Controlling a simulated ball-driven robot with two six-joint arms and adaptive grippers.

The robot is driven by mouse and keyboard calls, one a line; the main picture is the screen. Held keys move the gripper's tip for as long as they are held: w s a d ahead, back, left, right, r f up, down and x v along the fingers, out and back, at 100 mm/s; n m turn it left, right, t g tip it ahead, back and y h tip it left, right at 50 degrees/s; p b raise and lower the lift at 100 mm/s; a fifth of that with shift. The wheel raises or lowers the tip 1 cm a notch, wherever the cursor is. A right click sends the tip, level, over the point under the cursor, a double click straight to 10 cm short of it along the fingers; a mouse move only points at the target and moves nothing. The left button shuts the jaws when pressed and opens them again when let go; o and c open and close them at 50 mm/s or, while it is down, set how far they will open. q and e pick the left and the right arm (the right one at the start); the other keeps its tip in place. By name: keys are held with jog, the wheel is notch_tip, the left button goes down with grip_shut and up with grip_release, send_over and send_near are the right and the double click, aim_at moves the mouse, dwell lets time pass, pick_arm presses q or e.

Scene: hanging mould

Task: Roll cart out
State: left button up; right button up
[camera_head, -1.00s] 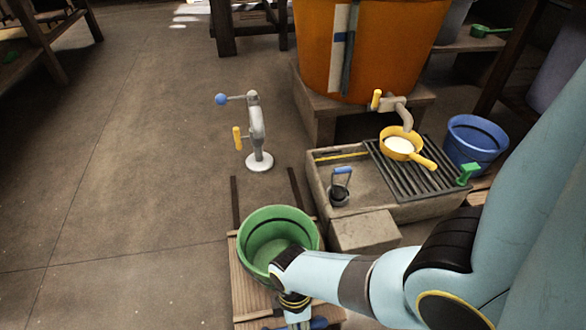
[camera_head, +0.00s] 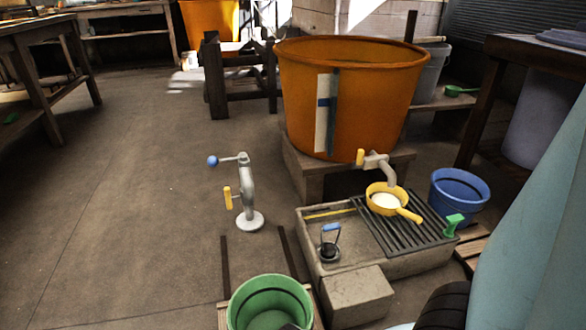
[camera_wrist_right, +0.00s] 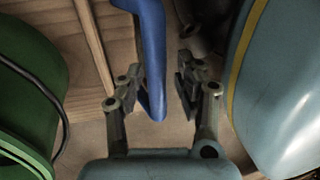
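The wooden cart (camera_head: 223,315) shows at the bottom edge of the head view, mostly cut off, with a green bucket (camera_head: 245,296) on it. In the right wrist view, the cart's planks (camera_wrist_right: 55,17) lie at the top left and the green bucket (camera_wrist_right: 28,75) is at the left. A blue handle (camera_wrist_right: 152,45) reaches down between the fingers of my right gripper (camera_wrist_right: 164,92). The fingers are apart, with a visible gap on the right side of the handle. My left gripper is in neither current view.
Two dark rails (camera_head: 225,265) run on the floor beyond the cart. A grey stand with a blue knob (camera_head: 245,195) is behind them. A stone basin (camera_head: 340,262) with a grate is to the right, below an orange vat (camera_head: 385,95).

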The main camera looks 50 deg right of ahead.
jog(key=shift+s, duration=0.1)
jog(key=v, duration=0.8)
dwell(0.4)
dwell(0.4)
